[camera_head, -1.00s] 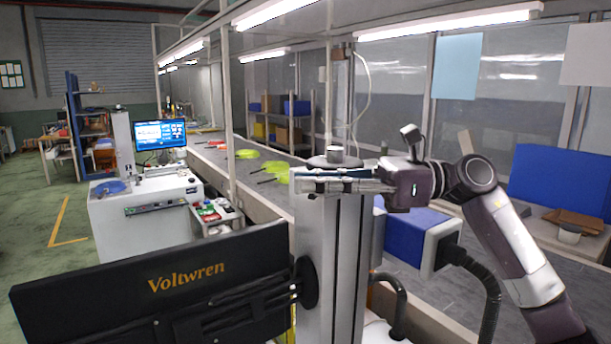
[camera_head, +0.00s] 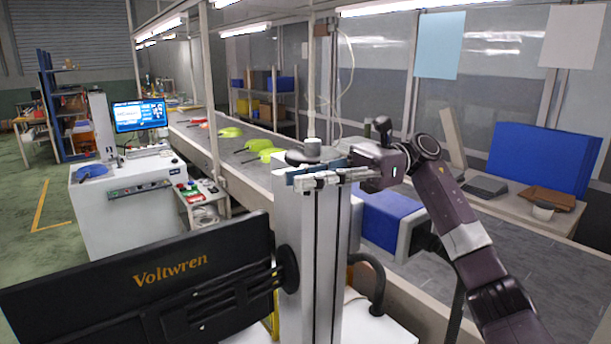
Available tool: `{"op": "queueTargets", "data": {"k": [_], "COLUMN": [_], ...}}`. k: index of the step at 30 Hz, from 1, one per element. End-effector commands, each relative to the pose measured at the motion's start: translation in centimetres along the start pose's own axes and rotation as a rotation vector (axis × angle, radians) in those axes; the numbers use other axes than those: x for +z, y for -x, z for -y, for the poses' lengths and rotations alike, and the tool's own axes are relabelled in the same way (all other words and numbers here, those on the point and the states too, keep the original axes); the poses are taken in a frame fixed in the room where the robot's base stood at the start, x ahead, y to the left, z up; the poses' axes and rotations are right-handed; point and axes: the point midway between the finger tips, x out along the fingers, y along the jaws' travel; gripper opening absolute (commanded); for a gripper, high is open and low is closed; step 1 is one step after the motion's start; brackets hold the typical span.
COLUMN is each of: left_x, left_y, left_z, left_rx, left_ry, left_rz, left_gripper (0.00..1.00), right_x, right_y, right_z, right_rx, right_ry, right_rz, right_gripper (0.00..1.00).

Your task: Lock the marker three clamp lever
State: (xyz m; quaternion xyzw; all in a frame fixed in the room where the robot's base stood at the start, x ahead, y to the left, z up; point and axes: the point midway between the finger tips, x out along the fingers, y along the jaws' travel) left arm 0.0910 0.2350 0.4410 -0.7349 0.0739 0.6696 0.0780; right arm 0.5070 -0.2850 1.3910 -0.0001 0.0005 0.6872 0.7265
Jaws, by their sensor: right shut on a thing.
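My right gripper (camera_head: 300,181) is in the middle of the view, its fingers level and pointing left. Its fingers look close together around something small that I cannot make out. It is just in front of and below a dark round disc (camera_head: 303,157) with a pale upright cylinder (camera_head: 311,149) on it. I cannot tell whether gripper and disc touch. No marker number is legible, and I cannot pick out a clamp lever for certain. My left gripper is not in view.
Green pans (camera_head: 262,146) lie on the long grey conveyor (camera_head: 290,140) behind. A black monitor back marked Voltwren (camera_head: 150,275) fills the lower left. A blue and white box (camera_head: 390,218) stands below my right arm. A white cabinet (camera_head: 125,205) stands at left.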

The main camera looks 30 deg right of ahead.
Motion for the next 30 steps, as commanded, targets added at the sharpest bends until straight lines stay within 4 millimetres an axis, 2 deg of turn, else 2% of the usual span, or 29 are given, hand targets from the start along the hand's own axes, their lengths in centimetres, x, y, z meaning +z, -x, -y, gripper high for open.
{"op": "queueTargets", "data": {"k": [5, 6, 11, 22, 26, 30], "left_x": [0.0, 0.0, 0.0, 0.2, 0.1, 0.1], "left_y": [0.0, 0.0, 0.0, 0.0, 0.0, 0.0], "left_z": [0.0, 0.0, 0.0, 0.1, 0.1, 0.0], "left_rx": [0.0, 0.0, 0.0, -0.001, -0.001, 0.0], "left_ry": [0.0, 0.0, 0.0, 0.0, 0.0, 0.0], "left_rz": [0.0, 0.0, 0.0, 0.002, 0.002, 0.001], "left_gripper": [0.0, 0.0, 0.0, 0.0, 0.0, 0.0], "right_x": [0.2, 0.2, 0.1, 0.1, 0.1, 0.2], "right_y": [0.1, 0.1, 0.0, 0.5, 2.2, 4.9], "right_z": [0.0, 0.0, 0.0, 0.1, 0.1, 0.1], "right_rx": [-0.003, -0.003, -0.003, -0.003, -0.004, -0.006], "right_ry": [0.003, 0.003, 0.002, 0.0, 0.001, 0.001], "right_rz": [0.004, 0.004, 0.003, 0.001, 0.002, 0.004], "right_gripper": [0.0, 0.15, 0.33, 0.33, 0.33, 0.33]}}
